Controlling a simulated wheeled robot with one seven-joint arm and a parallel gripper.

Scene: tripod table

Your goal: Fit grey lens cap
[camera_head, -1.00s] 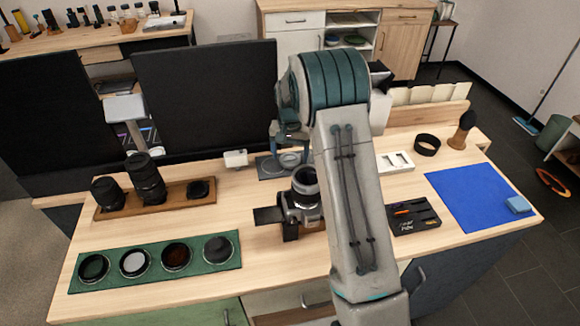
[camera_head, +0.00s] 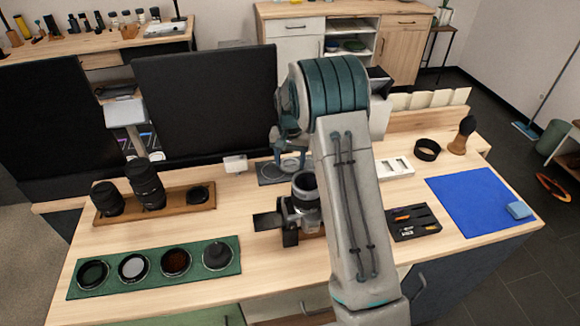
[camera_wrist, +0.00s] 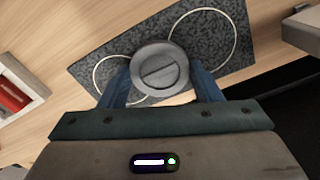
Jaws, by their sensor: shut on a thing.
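The grey lens cap (camera_wrist: 160,66), round with a slot across its face, is between the blue fingers of my gripper (camera_wrist: 161,84) in the wrist view. My gripper is shut on it, over a speckled dark grey mat (camera_wrist: 205,58) with white ring outlines. I cannot tell whether the cap touches the mat. In the head view my gripper (camera_head: 288,158) is at the mat (camera_head: 268,176), behind the camera (camera_head: 304,199). The camera stands with its dark lens pointing up, partly hidden by my arm.
A green mat (camera_head: 236,262) with several round pieces lies front left. A wooden stand (camera_head: 177,204) holds two lenses and a dark disc. A black tool tray (camera_head: 418,231), blue cloth (camera_head: 470,190) and black ring (camera_head: 427,150) are at right. Dark monitors (camera_head: 205,100) stand behind.

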